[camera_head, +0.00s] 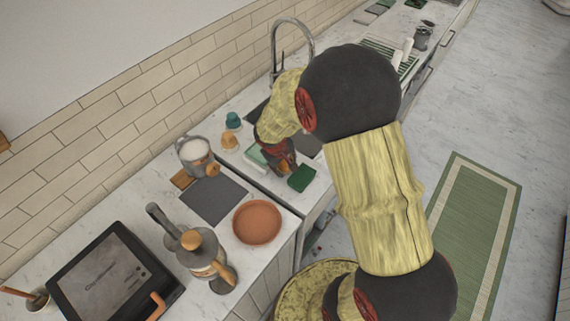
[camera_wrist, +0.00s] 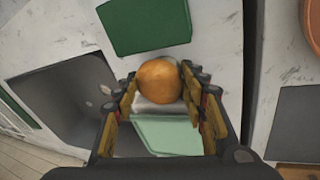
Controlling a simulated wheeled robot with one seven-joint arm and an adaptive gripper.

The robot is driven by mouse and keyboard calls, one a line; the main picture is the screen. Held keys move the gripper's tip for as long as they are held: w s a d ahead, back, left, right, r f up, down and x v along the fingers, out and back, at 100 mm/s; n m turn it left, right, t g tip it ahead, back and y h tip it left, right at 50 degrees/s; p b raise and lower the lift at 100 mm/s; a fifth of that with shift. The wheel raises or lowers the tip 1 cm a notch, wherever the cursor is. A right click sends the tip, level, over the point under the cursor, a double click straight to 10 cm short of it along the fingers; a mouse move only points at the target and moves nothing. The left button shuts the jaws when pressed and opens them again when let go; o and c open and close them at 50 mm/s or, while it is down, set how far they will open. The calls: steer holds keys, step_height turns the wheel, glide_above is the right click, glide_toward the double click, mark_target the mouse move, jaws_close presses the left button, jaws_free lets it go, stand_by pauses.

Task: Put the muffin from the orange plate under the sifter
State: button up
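The orange plate (camera_head: 257,222) lies on the near counter in the head view, and its visible surface is bare. A round golden-brown muffin (camera_wrist: 160,82) shows between my fingers in the wrist view. My gripper (camera_wrist: 162,90) has a finger against each side of it. In the head view my gripper (camera_head: 280,158) is over the counter near the sink, beyond the plate, and the muffin is hard to make out there. The sifter appears to be the grey metal can (camera_head: 194,150) with white contents near the tiled wall, left of my gripper. What lies directly beneath it is partly hidden.
A dark square mat (camera_head: 214,201) lies between sifter and plate. A teal item (camera_head: 233,121) and a small tan item (camera_head: 229,140) sit near the wall. A dark green pad (camera_head: 301,178) lies by my gripper.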

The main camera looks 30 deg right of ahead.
steer(key=o, duration=0.4)
steer(key=shift+r, duration=0.15)
